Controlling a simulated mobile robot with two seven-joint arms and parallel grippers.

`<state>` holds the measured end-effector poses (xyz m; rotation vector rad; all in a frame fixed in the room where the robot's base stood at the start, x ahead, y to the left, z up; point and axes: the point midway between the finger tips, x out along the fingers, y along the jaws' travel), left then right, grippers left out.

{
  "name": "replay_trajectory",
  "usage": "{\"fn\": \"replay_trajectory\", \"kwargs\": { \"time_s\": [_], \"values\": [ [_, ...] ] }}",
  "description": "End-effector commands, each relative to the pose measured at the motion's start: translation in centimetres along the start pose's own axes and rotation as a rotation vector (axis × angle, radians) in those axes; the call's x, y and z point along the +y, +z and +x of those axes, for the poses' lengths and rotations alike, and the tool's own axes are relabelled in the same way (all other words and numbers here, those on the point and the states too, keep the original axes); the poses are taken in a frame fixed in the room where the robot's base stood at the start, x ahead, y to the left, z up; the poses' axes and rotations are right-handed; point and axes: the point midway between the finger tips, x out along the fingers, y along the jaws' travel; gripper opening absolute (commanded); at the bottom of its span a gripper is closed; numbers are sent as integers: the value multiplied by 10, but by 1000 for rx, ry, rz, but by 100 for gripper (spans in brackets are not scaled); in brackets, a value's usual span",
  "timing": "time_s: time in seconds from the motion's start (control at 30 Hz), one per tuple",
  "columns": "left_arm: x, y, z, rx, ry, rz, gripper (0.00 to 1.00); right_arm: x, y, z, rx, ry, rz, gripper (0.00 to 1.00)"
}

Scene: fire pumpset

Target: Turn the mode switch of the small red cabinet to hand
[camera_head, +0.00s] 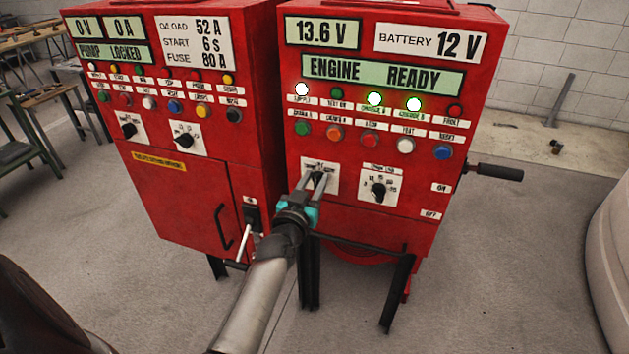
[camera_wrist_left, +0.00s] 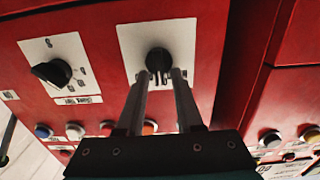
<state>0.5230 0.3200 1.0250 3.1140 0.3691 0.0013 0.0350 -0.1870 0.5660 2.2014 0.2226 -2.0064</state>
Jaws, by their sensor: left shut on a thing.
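The small red cabinet (camera_head: 455,115) stands right of centre in the head view, with lit displays reading 13.6 V and ENGINE READY. A black rotary switch (camera_wrist_left: 159,59) sits on a white plate (camera_head: 331,186) at the cabinet's lower left face. My left gripper (camera_head: 317,182) is shut on this switch's knob, one finger on each side, as the left wrist view also shows (camera_wrist_left: 160,82). The fingers cover much of the plate, so its labels and the pointer position cannot be read. A second black switch (camera_head: 378,190) on its own plate is to the right, untouched.
A wider red cabinet (camera_head: 180,190) stands close on the left, with a black door handle (camera_head: 223,228) and a lever (camera_head: 243,243). A black side handle (camera_head: 499,172) sticks out right of the small cabinet. A pale rounded tank (camera_head: 612,260) is at far right.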

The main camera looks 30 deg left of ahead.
Motion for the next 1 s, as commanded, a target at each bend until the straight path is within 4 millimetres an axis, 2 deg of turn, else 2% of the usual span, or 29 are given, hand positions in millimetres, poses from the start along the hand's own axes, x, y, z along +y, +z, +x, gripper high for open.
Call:
{"fn": "replay_trajectory", "kwargs": {
  "time_s": [0.27,1.0],
  "values": [
    [-2,0,0,-2,1,-92,0,0,0,-4,0,0,0,0],
    [-9,5,0,-4,0,-662,0,2,0,-12,-1,2,0,0]
  ]
}}
